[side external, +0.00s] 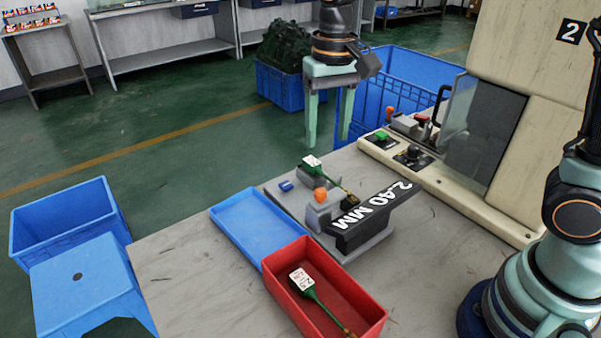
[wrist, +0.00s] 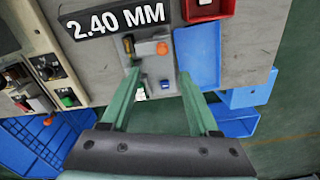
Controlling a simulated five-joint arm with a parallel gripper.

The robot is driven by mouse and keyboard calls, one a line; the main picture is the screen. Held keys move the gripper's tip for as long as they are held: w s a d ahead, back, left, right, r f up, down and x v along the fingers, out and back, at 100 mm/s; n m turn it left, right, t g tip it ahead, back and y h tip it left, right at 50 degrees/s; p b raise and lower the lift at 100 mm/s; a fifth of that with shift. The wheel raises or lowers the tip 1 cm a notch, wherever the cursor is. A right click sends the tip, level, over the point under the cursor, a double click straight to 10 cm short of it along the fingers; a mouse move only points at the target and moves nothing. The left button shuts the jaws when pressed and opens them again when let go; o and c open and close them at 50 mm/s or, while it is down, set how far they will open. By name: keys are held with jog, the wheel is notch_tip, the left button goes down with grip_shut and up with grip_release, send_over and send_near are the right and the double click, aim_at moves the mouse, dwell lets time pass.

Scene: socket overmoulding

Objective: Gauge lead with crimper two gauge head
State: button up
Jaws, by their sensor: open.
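My gripper (side external: 328,112) is open and empty, with its fingers pointing down, apart from the gauge station. In the wrist view my gripper (wrist: 158,76) has its two green fingers spread wide. The gauge head (side external: 372,213) is a dark block marked "2.40 MM", also large in the wrist view (wrist: 112,18). A green lead with a white tag (side external: 312,162) lies across the gauge station beside the orange knob (side external: 320,196). A second green lead with a white tag (side external: 302,279) lies in the red bin (side external: 275,254). In the wrist view the station lead is mostly hidden.
The blue tray (side external: 250,222) beside the red bin is empty. Blue crates (side external: 412,70) stand behind the table.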

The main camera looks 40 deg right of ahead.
aim_at(321, 190)
jog(key=f, duration=1.2)
jog(key=shift+w+a+f, duration=0.15)
jog(key=shift+a+f, duration=0.1)
jog(key=shift+f, duration=0.05)
grip_shut()
jog(key=shift+r, duration=0.1)
dwell(0.9)
